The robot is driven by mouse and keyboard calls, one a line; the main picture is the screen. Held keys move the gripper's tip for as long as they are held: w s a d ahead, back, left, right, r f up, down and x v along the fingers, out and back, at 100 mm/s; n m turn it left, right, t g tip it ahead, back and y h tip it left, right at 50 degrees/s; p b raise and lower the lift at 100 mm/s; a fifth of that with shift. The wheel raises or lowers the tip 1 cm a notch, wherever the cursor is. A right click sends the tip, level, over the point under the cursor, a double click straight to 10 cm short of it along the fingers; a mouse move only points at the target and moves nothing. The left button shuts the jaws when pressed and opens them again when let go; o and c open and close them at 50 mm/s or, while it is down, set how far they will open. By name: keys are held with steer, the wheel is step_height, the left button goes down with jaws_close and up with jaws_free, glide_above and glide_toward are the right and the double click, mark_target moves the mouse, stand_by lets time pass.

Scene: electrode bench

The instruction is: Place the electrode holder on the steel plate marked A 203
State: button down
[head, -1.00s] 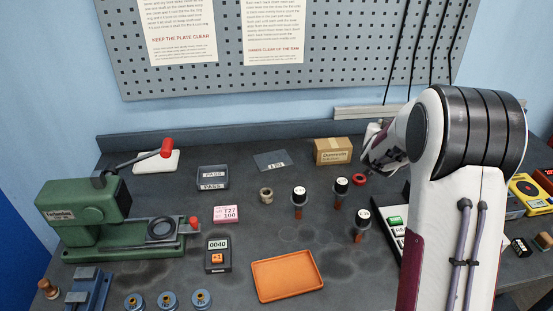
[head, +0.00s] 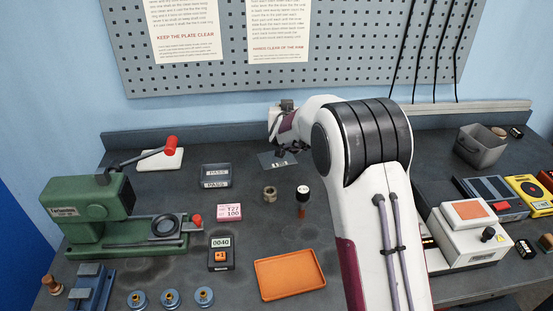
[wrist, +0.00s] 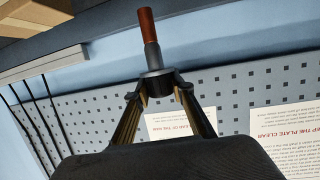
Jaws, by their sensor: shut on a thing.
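My gripper (wrist: 160,88) is shut on an electrode holder, a dark grey cylinder (wrist: 153,56) with a copper-brown end (wrist: 147,24). I cannot tell the gap to the plate. Another holder (head: 303,197), with a white-topped black head and copper-brown lower end, stands nearer the front.
A nut-like metal ring (head: 270,194), a pink label block (head: 229,212) and a dark PASS box (head: 216,176) lie left of the standing holder. An orange tray (head: 290,275) is in front. My arm hides the bench's middle right. A grey bin (head: 482,148) stands at right.

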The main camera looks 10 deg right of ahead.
steer(key=a, duration=0.2)
steer(key=shift+w+a+r+y, duration=0.1)
steer(key=shift+w+a+y, duration=0.1)
steer(key=shift+a+y, duration=0.15)
step_height(320, 180, down, 6)
stand_by(0.6)
steer(key=shift+f, duration=0.2)
steer(key=shift+f, duration=1.85)
steer(key=shift+f, duration=0.1)
steer(key=c, duration=1.7)
jaws_free()
